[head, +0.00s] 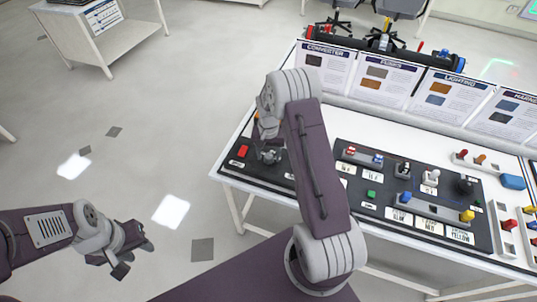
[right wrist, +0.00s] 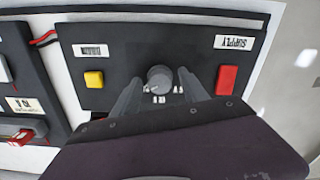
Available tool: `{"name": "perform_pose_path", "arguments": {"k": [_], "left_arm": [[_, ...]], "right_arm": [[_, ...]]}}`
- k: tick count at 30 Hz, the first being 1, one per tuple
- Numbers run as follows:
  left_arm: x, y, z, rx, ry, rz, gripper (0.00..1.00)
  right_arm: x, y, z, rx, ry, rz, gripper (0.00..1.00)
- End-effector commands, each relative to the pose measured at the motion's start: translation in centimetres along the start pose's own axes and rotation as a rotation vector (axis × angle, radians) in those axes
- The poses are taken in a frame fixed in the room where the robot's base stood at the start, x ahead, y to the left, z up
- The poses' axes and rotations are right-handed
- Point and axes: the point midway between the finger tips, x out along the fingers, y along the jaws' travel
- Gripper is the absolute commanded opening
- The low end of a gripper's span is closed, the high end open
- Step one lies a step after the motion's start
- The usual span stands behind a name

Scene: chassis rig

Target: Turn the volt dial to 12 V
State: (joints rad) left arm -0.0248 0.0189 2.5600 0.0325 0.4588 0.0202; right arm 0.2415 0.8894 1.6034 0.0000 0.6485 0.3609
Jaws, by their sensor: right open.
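The volt dial (right wrist: 158,79) is a round grey knob on the black supply panel (right wrist: 195,50), in the middle of the right wrist view. Small white marks sit at its edge; I cannot read them or tell its setting. My right gripper (head: 268,156) is over the panel's left part in the head view. Its fingers are apart, one on each side of the dial in the right wrist view; I cannot tell if they touch it. The head view hides most of the dial behind the gripper. My left gripper (head: 134,257) is open and empty, off the table over the floor.
A red button (right wrist: 227,80) and a yellow button (right wrist: 94,79) flank the dial. The white table (head: 232,176) carries another dark panel (head: 377,210) with coloured parts to the right. Poster boards (head: 384,84) stand along the back.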

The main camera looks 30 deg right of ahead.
Motion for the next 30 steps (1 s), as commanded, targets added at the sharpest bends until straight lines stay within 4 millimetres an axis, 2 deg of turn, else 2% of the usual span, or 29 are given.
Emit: {"name": "perform_pose_path", "arguments": {"k": [2,6,7,8,20,30], "left_arm": [[0.0,0.0,0.0,0.000,0.000,0.000,0.36],[0.0,0.0,0.0,0.000,0.000,0.000,0.36],[0.0,0.0,0.0,0.000,0.000,0.000,0.36],[0.0,0.0,0.0,0.000,0.000,0.000,0.36],[-0.4,0.0,0.0,0.000,0.000,0.000,0.36],[-1.3,0.0,-0.1,0.000,0.000,0.000,0.36]], "right_arm": [[0.0,0.0,0.0,0.000,0.000,0.000,0.52],[0.0,0.0,0.0,0.000,0.000,0.000,0.13],[0.0,0.0,0.0,0.000,0.000,0.000,0.04],[0.0,0.0,0.0,0.000,0.000,0.000,0.00],[-0.2,0.0,0.0,-0.074,-0.001,0.000,0.00],[-0.2,0.1,0.0,-0.351,-0.001,0.000,0.00]]}}
